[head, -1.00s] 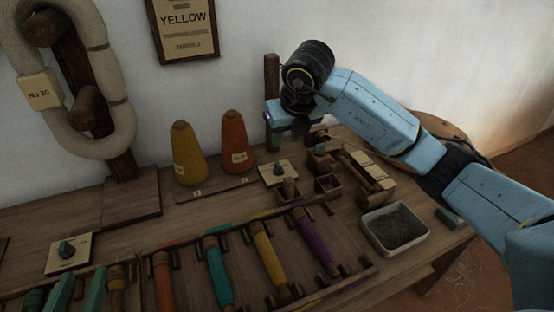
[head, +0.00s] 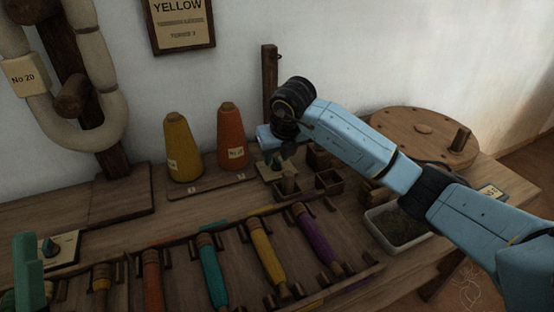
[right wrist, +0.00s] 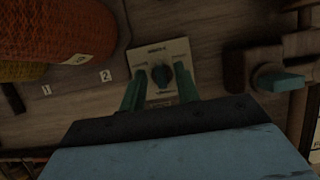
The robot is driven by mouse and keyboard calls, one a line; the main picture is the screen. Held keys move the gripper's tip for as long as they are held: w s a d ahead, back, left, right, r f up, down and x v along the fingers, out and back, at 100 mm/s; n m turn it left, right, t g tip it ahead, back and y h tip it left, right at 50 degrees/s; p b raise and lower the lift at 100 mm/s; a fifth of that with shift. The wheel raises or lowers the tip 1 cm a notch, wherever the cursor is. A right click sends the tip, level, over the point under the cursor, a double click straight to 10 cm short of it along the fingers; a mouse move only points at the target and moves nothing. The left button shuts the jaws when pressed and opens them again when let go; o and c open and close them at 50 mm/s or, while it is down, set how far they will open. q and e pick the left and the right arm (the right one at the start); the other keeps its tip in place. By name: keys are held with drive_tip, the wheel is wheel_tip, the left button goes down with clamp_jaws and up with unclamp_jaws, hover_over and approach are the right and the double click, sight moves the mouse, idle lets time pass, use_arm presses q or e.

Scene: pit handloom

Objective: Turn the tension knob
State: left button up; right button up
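A dark teal knob (right wrist: 161,75) stands on a pale printed plate (right wrist: 150,56) in the right wrist view. My right gripper (right wrist: 159,84) is open, its two green fingers apart on either side of the knob, with a gap to each. In the head view the right gripper (head: 279,158) is over the same plate (head: 265,173) and partly hides the knob.
A yellow cone (head: 182,150) and an orange cone (head: 231,138) stand left of the plate. Small wooden compartments (head: 327,182) lie just right of it. A rack of coloured bobbins (head: 262,250) fills the front. A grey bin (head: 385,237) and a round wooden disc (head: 405,130) are further right.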

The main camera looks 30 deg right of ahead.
use_arm(q)
drive_tip(key=shift+s+r, duration=0.1)
drive_tip(key=shift+s, duration=0.05)
use_arm(e)
drive_tip(key=shift+w+f, duration=0.1)
drive_tip(key=shift+f, duration=0.1)
clamp_jaws()
